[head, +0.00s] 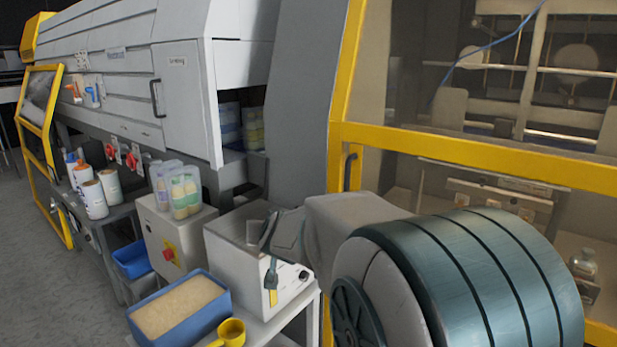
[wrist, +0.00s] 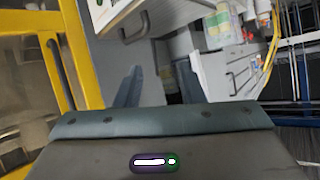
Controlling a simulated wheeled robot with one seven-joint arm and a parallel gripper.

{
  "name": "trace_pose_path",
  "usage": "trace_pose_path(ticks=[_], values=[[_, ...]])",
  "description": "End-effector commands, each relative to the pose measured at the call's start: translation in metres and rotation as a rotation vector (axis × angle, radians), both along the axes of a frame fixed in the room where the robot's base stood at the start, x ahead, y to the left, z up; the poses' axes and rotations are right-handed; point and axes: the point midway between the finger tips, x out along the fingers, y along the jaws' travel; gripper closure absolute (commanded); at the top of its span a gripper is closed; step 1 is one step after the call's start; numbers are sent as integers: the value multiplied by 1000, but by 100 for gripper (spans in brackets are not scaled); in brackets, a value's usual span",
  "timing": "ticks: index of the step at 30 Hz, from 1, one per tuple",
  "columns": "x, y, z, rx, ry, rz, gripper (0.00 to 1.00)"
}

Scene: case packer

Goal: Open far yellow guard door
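The far yellow guard door (head: 37,100) is at the left edge of the head view, at the far end of the machine, with a yellow frame and clear panel. Whether it stands ajar is hard to tell. A nearer yellow-framed guard door (head: 345,90) fills the right side and looks shut, with a dark vertical handle (head: 349,170).
A white box (head: 240,265) and a blue tray of granules (head: 180,308) are on a low bench close to my arm. A yellow scoop (head: 230,332) is in front. White bottles (head: 110,185) stand further left. The grey floor (head: 60,300) at left is clear.

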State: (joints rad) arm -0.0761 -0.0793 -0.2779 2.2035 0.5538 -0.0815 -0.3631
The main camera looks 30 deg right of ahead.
Motion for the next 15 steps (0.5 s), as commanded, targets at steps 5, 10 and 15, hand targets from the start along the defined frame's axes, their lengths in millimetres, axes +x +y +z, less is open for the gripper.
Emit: trace_pose_path(ticks=[5, 10, 15], values=[[38, -90, 16, -172, -174, -303, 65], [39, -149, 30, -335, -260, -539, 65], [32, -174, 39, -425, -292, -660, 65]])
